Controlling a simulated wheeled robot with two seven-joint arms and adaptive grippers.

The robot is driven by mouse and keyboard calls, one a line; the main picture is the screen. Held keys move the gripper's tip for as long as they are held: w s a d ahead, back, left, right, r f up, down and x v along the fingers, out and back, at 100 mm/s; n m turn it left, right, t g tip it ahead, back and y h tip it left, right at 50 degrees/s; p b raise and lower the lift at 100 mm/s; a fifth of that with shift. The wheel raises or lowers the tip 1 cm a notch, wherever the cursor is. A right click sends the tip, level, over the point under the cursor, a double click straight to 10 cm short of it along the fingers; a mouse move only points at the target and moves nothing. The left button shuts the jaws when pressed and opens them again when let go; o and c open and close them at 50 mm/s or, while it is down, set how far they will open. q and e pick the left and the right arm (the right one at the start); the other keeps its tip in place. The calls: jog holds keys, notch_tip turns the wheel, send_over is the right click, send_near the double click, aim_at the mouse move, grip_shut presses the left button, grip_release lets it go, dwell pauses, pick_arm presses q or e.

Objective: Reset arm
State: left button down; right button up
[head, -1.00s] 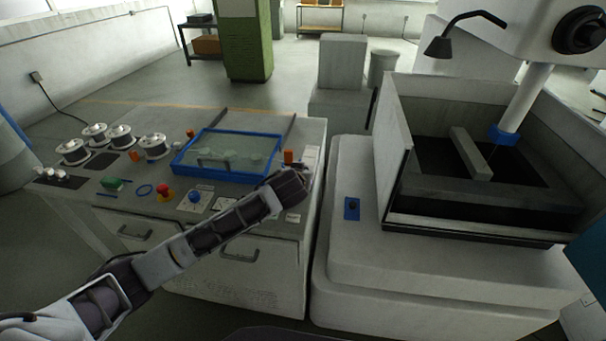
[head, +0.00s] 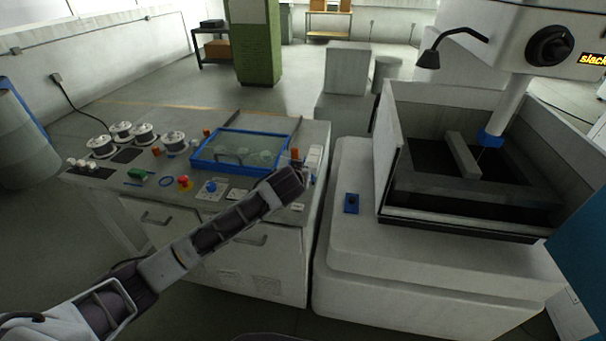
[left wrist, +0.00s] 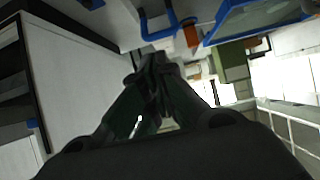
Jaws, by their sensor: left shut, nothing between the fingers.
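My left arm reaches in from the lower left in the head view. Its gripper (head: 305,172) is at the right end of the white workbench (head: 285,213), beside the blue-rimmed tray, and is partly hidden by the wrist. In the left wrist view the dark fingers (left wrist: 157,66) are together, with nothing held between them. My right gripper is in neither view.
The bench holds a blue-rimmed tray (head: 196,164), wire spools (head: 144,133), a red button (head: 184,181) and a green block (head: 137,172). The large white machine (head: 345,262) with its open tank stands close on the right. Open floor lies behind the bench.

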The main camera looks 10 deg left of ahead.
pick_arm(q)
jog(key=shift+w+f, duration=0.1)
dwell(0.5)
jog(key=s+f+m+g, duration=0.1)
jog(key=s+f+g, duration=0.1)
jog(key=s+f, duration=0.35)
jog(key=s+f+g, duration=0.1)
jog(key=s+f, duration=0.2)
jog(key=s, duration=0.5)
jog(key=s+a+f+g, duration=0.3)
jog(key=s+a, duration=0.2)
jog(key=s, duration=0.6)
jog(key=s+a+f+g, duration=0.2)
jog(key=s+a+f, duration=0.15)
jog(key=s, duration=0.75)
notch_tip(320, 180, down, 32)
jog(key=s+f+m+g, duration=0.1)
jog(key=s, duration=0.2)
jog(key=s+a+f, duration=0.2)
jog(key=s+f, duration=0.8)
jog(key=s, duration=0.1)
jog(key=s+a+f+g, duration=0.1)
jog(key=s+a+f, duration=0.1)
jog(key=s+f, duration=0.8)
jog(key=shift+s+a+f+g+b, duration=0.15)
jog(key=shift+s+a+g+b, duration=0.2)
jog(key=shift+s, duration=0.2)
